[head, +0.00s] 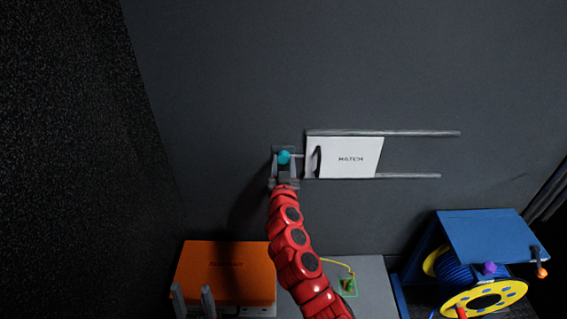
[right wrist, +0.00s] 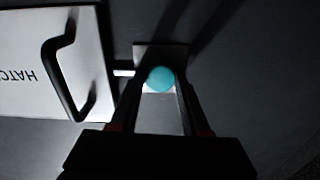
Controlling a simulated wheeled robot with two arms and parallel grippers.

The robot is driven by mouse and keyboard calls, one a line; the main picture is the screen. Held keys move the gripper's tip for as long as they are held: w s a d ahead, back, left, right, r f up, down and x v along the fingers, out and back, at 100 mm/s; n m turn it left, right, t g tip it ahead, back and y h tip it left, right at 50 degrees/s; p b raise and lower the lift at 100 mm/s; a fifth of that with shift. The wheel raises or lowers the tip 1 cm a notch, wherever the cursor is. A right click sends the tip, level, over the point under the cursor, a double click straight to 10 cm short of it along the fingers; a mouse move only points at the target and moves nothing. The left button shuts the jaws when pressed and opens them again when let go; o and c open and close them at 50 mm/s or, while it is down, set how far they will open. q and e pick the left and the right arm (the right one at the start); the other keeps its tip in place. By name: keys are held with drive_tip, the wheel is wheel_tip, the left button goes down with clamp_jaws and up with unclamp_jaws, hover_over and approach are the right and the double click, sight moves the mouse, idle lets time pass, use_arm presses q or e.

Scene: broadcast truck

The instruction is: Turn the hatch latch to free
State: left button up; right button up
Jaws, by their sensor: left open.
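The hatch latch has a teal ball knob (head: 284,157) on a small grey plate (head: 279,149) on the dark wall, left of the white hatch panel (head: 349,157). A short pale bar runs from the latch to the panel's left edge. My right gripper (head: 284,180) is at the knob from below. In the right wrist view its fingers (right wrist: 160,85) lie on either side of the knob (right wrist: 160,79); whether they press on it is unclear. My left gripper (head: 192,298) is open and empty at the lower left, in front of an orange case.
The hatch panel has a dark handle (head: 317,160) and sits between two horizontal rails (head: 420,133). Below are the orange case (head: 228,265), a green item (head: 348,287) with a yellow cable, and a blue stand (head: 490,238) with a yellow cable reel (head: 458,300). The wall around the latch is clear.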

clamp_jaws()
drive_tip(key=shift+n, duration=0.4)
drive_tip(key=n, duration=0.2)
drive_tip(key=shift+n, duration=0.4)
drive_tip(key=n, duration=0.3)
drive_tip(key=shift+r+n, duration=0.1)
drive_tip(key=shift+n, duration=0.3)
drive_tip(key=n+p, duration=0.1)
drive_tip(key=n, duration=0.3)
drive_tip(key=shift+a, duration=0.1)
drive_tip(key=n+p, duration=0.2)
drive_tip(key=n, duration=0.4)
drive_tip(key=shift+n, duration=0.4)
